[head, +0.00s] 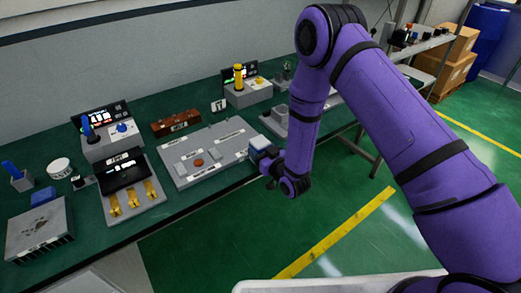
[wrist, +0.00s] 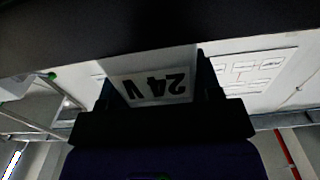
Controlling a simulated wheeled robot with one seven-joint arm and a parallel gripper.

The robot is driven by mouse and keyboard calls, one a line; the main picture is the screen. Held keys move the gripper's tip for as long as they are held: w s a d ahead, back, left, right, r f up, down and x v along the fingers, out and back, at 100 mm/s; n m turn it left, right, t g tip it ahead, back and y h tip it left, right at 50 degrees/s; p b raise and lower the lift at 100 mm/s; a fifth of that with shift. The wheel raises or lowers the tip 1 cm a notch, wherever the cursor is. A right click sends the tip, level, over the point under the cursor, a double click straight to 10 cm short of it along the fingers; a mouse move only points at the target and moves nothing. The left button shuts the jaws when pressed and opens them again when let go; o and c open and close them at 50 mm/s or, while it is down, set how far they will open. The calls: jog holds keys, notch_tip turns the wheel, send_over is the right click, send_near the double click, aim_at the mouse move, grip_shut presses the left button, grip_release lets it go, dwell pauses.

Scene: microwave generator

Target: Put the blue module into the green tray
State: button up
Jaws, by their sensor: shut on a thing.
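My gripper (head: 265,157) is at the front right edge of the bench, just right of the grey board. It is shut on the blue module (head: 261,143), a small block that shows a pale top and bluish sides. In the wrist view, my gripper (wrist: 155,88) has a dark finger on each side of the module (wrist: 183,72). The module's light face bears an upside-down "24 V" label. I cannot make out a green tray in either view.
The green bench (head: 95,155) holds a grey board (head: 207,160), a red-brown block (head: 175,122), a black-and-grey unit with yellow levers (head: 130,187), and a finned grey block (head: 38,232). A small blue block (head: 43,196) lies at left.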

jog(key=shift+f, duration=0.1)
jog(key=o, duration=1.1)
jog(key=shift+c, duration=0.2)
